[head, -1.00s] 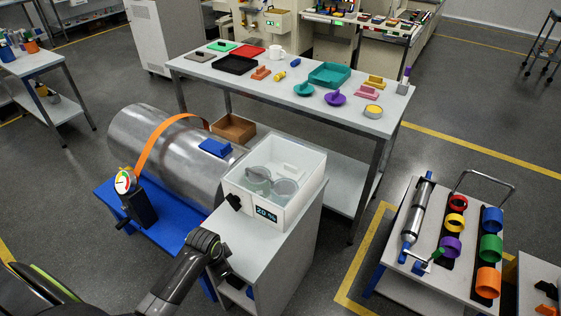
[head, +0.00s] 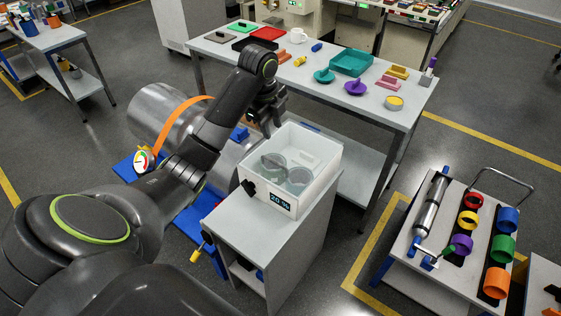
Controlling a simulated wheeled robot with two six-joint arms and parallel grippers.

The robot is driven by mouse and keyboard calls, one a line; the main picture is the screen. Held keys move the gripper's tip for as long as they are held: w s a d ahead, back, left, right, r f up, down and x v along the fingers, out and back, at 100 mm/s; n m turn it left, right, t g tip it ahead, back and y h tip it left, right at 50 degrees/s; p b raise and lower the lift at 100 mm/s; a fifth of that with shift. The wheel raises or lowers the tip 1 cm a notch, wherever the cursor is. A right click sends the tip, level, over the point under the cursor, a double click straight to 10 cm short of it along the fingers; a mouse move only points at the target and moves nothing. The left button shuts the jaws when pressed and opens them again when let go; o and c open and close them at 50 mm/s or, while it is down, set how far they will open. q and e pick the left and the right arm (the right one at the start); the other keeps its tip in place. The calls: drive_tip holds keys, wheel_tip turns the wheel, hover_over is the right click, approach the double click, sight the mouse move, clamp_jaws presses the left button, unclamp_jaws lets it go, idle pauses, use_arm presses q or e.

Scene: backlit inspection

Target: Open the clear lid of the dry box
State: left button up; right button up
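The dry box (head: 318,186) is a white box on a small grey cabinet, with a "20 %" display on its front. Round clear dishes show inside through its top. The clear lid (head: 306,146) is hard to make out; it seems to lie over the box, but I cannot be sure. A black part (head: 248,187) sits at the front left corner. My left gripper (head: 267,118) hangs beyond the box's back left corner, pointing down, apart from the box as far as I can see. Its fingers are dark and small, so their opening is unclear. My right gripper is not in view.
A long table (head: 415,100) with trays and small parts stands behind the box. A metal cylinder (head: 150,112) with an orange strap lies on a blue stand to the left. A cart (head: 425,262) with coloured rings is at the right. Open floor lies between cabinet and cart.

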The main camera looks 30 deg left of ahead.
use_arm(q)
drive_tip(key=b, duration=0.7)
approach(280, 164)
drive_tip(key=f, duration=0.2)
drive_tip(key=f+p, duration=0.1)
drive_tip(key=f, duration=0.1)
drive_tip(key=w+f, duration=0.1)
drive_tip(key=f, duration=0.1)
drive_tip(key=shift+d+f+p, duration=0.1)
drive_tip(key=shift+f+p, duration=0.2)
drive_tip(key=shift+w+f, duration=0.2)
drive_tip(key=shift+f, duration=0.35)
clamp_jaws()
